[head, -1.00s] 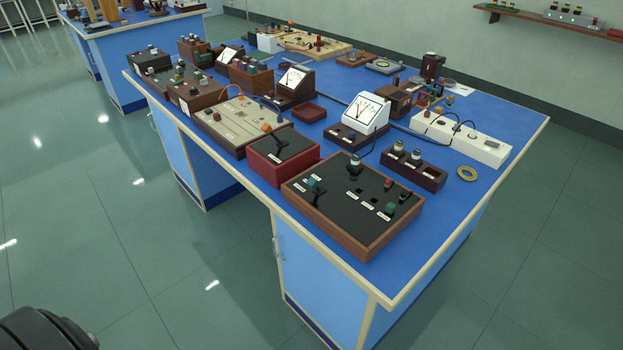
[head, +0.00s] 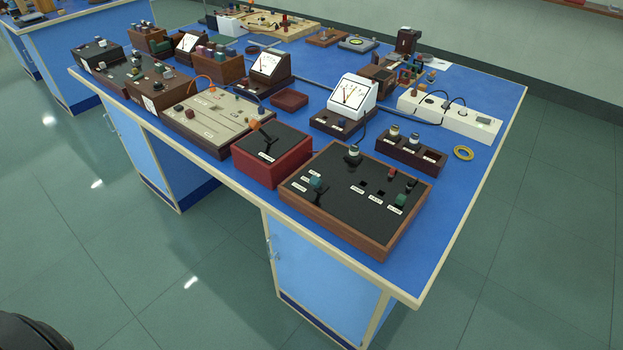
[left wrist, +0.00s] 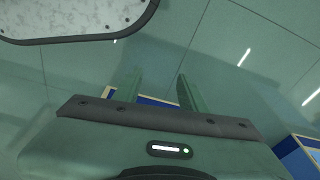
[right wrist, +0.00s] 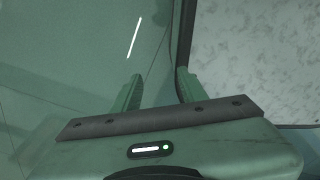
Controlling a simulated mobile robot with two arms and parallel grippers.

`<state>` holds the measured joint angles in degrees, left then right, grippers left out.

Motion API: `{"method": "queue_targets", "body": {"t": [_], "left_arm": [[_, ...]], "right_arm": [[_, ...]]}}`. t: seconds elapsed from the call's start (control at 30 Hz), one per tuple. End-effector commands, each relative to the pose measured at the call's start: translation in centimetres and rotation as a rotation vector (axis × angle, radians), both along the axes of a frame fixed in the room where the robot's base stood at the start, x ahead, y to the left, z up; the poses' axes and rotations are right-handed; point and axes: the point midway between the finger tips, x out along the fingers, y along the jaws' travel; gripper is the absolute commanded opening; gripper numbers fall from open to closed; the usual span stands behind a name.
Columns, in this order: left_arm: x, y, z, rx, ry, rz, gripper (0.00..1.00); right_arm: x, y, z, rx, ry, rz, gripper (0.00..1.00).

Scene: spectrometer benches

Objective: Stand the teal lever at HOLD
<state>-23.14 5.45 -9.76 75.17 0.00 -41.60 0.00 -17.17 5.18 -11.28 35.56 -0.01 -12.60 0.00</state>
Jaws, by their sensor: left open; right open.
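The teal lever (head: 316,184) stands on the left part of a black-topped, wood-framed panel (head: 345,213) at the near corner of the blue bench. Small white labels lie beside the lever, too small to read, so I cannot tell which position it is in. My left gripper (left wrist: 158,92) is open and empty in the left wrist view, with floor and blue bench parts beyond it. My right gripper (right wrist: 160,90) is open and empty in the right wrist view, over the floor. Neither gripper shows in the head view, and both are away from the panel.
The panel also carries a cream-topped knob (head: 354,153) and a green knob (head: 400,201). A red box with an orange-tipped lever (head: 257,127) stands left of it. A white meter (head: 352,95) and a yellow ring (head: 463,153) lie behind. Open floor lies in front of the bench.

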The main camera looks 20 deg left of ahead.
Motion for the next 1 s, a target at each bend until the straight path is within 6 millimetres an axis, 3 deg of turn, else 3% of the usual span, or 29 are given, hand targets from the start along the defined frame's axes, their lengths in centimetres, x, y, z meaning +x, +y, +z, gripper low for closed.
{"method": "queue_targets", "body": {"t": [0.2,0.57,0.7,0.83,1.0], "left_arm": [[4.6,-0.6,8.2,-0.007,-0.052,0.009,0.42],[9.5,-1.5,21.6,-0.065,-0.209,-0.028,0.42],[13.9,-3.2,27.9,-0.155,-0.416,-0.117,0.42],[18.4,-4.6,32.5,-0.244,-0.636,-0.192,0.42],[23.3,-5.1,38.0,-0.330,-0.905,-0.230,0.42]], "right_arm": [[0.0,0.6,-0.8,0.007,0.001,-0.001,0.43],[-0.1,1.6,-1.6,0.019,0.002,-0.001,0.43],[-0.1,1.5,-1.9,0.018,0.002,-0.001,0.43],[-0.1,1.2,-1.9,0.015,0.002,0.000,0.43],[-0.1,0.9,-2.0,0.011,0.002,0.001,0.43]]}}
